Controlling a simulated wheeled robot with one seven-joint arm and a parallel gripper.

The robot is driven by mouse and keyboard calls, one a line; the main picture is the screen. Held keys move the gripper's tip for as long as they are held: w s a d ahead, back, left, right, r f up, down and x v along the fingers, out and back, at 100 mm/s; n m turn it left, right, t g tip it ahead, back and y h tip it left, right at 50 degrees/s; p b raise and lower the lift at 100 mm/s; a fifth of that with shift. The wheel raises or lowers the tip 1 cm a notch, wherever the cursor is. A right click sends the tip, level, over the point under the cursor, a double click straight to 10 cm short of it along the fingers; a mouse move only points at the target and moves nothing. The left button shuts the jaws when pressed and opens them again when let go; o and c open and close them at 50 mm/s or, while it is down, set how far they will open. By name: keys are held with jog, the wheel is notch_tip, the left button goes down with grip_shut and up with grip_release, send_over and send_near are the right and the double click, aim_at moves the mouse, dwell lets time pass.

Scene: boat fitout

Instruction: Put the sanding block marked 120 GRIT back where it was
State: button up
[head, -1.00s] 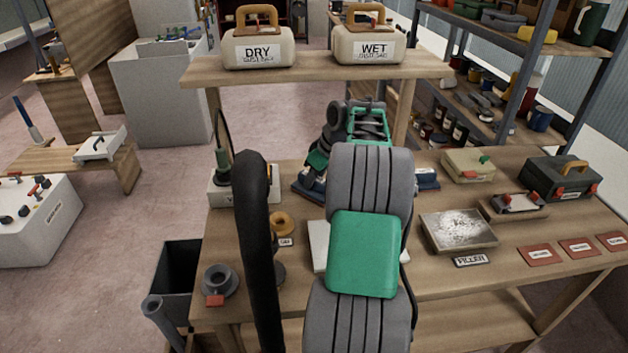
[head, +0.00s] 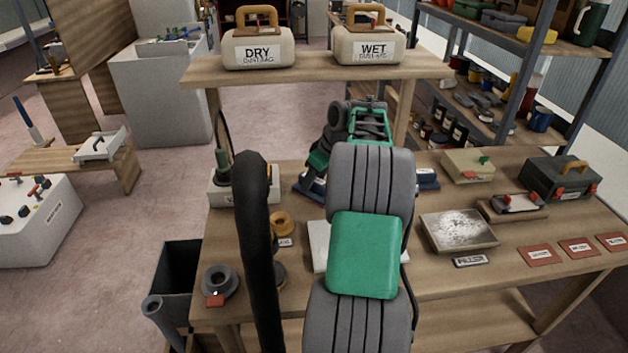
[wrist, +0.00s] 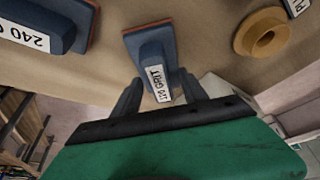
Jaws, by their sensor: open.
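In the wrist view a blue sanding block (wrist: 148,52) with an orange-brown underside has a white label ending in GRIT. The label starts with 1, but its full number is hard to read. My gripper (wrist: 161,88) is open, its two dark fingers on either side of the labelled end of the block's handle. Contact cannot be told. A second blue block (wrist: 62,22), marked 240, lies to the left, apart from the fingers. In the head view part of a blue block (head: 312,187) shows beneath my gripper; my arm hides much around it.
A yellow ring-shaped roll (wrist: 264,38) lies beside the block. The workbench (head: 515,222) also holds a filler board (head: 458,230), a toolbox (head: 560,178) and red cards (head: 540,254). A shelf (head: 300,68) with DRY and WET bags stands above the back.

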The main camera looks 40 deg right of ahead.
jog(key=p+v, duration=0.1)
jog(key=v, duration=1)
jog(key=shift+r+p, duration=0.2)
jog(key=shift+p, duration=0.2)
